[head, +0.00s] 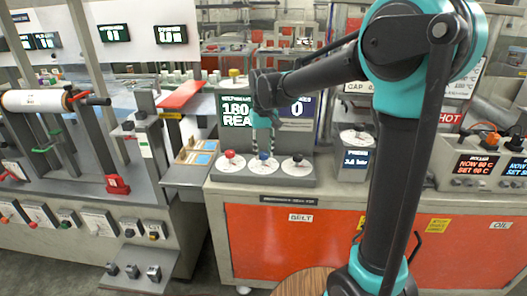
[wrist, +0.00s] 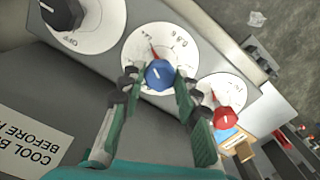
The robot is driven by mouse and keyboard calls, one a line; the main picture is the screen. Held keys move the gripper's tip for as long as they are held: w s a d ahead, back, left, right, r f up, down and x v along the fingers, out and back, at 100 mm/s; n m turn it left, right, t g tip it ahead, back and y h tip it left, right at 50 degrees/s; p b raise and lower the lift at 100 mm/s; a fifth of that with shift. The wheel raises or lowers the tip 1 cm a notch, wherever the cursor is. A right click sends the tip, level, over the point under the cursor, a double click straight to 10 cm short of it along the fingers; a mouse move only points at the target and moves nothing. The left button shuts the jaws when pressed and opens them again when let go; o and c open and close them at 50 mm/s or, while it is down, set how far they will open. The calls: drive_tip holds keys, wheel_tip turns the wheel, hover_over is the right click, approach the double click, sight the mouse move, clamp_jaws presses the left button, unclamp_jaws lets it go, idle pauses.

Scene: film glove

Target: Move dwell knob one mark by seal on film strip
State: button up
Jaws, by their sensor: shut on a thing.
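A blue knob (head: 264,156) sits on a white dial in the middle of a row of three on a grey panel. My gripper (wrist: 160,84) is shut on the blue knob (wrist: 159,74), one finger on each side. The dial around it carries numbers and a red mark (wrist: 154,56); the knob's white line is small. No knob label naming dwell is readable. In the head view my gripper (head: 264,120) reaches down to the blue knob from above. A flat board with light blue and tan pieces (head: 197,152) lies left of the panel; which piece is the film strip is unclear.
A red knob (head: 229,155) and a black knob (head: 298,160) flank the blue one closely. A display (head: 236,110) reading 180 and REA stands behind, partly hidden by my arm. A cabinet with orange doors (head: 290,240) is below. A film roll (head: 35,100) is at left.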

sight(264, 154)
drive_tip(key=shift+m, duration=0.3)
drive_tip(key=o, duration=1.2)
drive_tip(key=shift+c, duration=0.2)
wheel_tip(264, 154, up, 12)
